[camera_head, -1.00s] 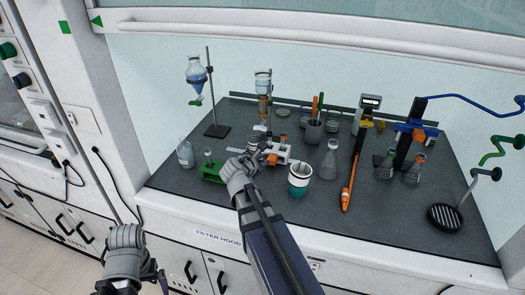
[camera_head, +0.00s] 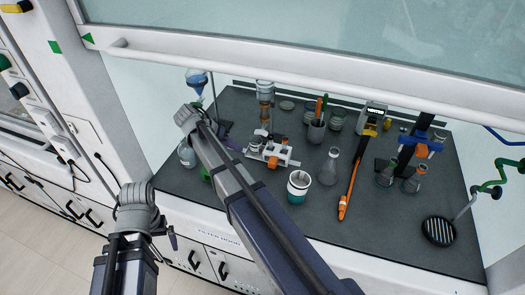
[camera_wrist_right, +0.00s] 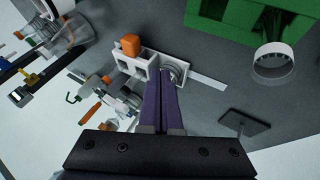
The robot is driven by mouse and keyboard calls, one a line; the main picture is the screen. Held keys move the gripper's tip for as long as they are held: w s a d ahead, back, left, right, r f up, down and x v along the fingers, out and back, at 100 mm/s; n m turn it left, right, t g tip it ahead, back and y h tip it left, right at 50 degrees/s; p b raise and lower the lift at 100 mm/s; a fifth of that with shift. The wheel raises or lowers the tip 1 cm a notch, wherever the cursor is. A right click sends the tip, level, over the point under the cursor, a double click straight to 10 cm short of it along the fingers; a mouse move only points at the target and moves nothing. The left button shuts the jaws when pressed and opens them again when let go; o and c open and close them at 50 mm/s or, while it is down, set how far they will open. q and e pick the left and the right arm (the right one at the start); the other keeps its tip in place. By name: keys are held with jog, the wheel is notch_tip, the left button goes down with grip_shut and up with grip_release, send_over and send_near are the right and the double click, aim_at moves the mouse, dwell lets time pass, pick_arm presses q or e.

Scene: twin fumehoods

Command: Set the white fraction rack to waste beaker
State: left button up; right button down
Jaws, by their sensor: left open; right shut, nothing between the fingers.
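The white fraction rack (camera_head: 262,154) lies on the bench left of centre, under a glass column (camera_head: 265,92), with an orange block (camera_head: 273,162) at it. In the right wrist view the rack (camera_wrist_right: 141,62) has open compartments, the orange block (camera_wrist_right: 130,45) at one end and a round metallic cup (camera_wrist_right: 175,70) near the other. I cannot tell which vessel is the waste beaker. My right gripper (camera_wrist_right: 163,84) is shut and empty, its purple fingertips close to the cup; contact is unclear. In the head view its arm hides part of the bench. My left gripper (camera_head: 172,238) is open, low, in front of the hood.
A white cup with a teal band (camera_head: 297,187) stands right of the rack, near a conical flask (camera_head: 329,167) and an orange-handled tool (camera_head: 347,190). A green block (camera_wrist_right: 240,22) and a clear round vessel (camera_wrist_right: 272,62) are beside my right gripper.

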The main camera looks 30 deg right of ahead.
aim_at(272, 163)
jog(key=shift+w+a+r+m, duration=0.1)
jog(key=shift+a+r+m, duration=0.2)
jog(key=shift+m, duration=0.4)
jog(key=shift+f, duration=0.15)
jog(key=b+x, duration=0.8)
jog(key=x, duration=0.2)
jog(key=shift+a+f, duration=0.1)
jog(key=s+d, duration=0.2)
jog(key=shift+s+r, duration=0.25)
jog(key=shift+s, duration=0.15)
jog(key=shift+s+d, duration=0.3)
jog(key=shift+d, duration=0.05)
jog(key=s+d, duration=0.2)
jog(key=s, duration=0.1)
jog(key=shift+s+d, duration=0.25)
jog(key=shift+d, duration=0.15)
jog(key=shift+w, duration=0.2)
